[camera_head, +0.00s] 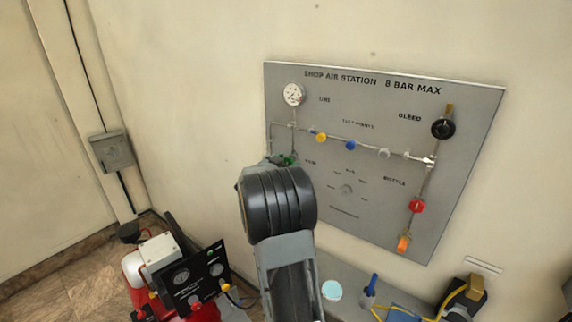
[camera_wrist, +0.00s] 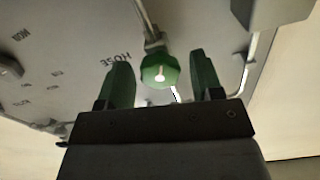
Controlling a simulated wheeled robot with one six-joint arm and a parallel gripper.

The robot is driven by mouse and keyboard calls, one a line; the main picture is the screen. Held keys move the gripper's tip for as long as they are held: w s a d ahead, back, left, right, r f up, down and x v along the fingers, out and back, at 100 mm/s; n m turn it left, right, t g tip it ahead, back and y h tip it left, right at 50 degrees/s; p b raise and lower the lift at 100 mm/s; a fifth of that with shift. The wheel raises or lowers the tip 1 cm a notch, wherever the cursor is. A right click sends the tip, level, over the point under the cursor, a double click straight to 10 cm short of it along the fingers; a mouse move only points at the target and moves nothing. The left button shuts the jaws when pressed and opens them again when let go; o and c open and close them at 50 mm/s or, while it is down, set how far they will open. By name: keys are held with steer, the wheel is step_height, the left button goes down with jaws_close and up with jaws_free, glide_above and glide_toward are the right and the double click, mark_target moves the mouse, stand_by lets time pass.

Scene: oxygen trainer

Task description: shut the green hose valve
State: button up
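The green hose valve (camera_wrist: 160,71) is a round, faceted knob with a bright center, below a thin pipe on the grey panel, near the upside-down word HOSE in the wrist view. My gripper (camera_wrist: 160,60) is open. Its two dark green fingers stand left and right of the knob, with a gap on each side. I cannot tell how deep the knob sits between them. In the head view, only a bit of the green valve (camera_head: 290,160) shows past my wrist, which hides the gripper.
The grey air panel (camera_head: 330,115) carries a gauge (camera_head: 293,94), yellow (camera_head: 321,137) and blue (camera_head: 350,145) knobs, a black bleed knob (camera_head: 443,128) and a red knob (camera_head: 416,205). A compressor (camera_head: 160,252) stands lower left. A bench with small items lies below the panel.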

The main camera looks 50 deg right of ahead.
steer(key=c, duration=0.8)
steer(key=shift+m+b, duration=13.7)
steer(key=shift+m, duration=1.9)
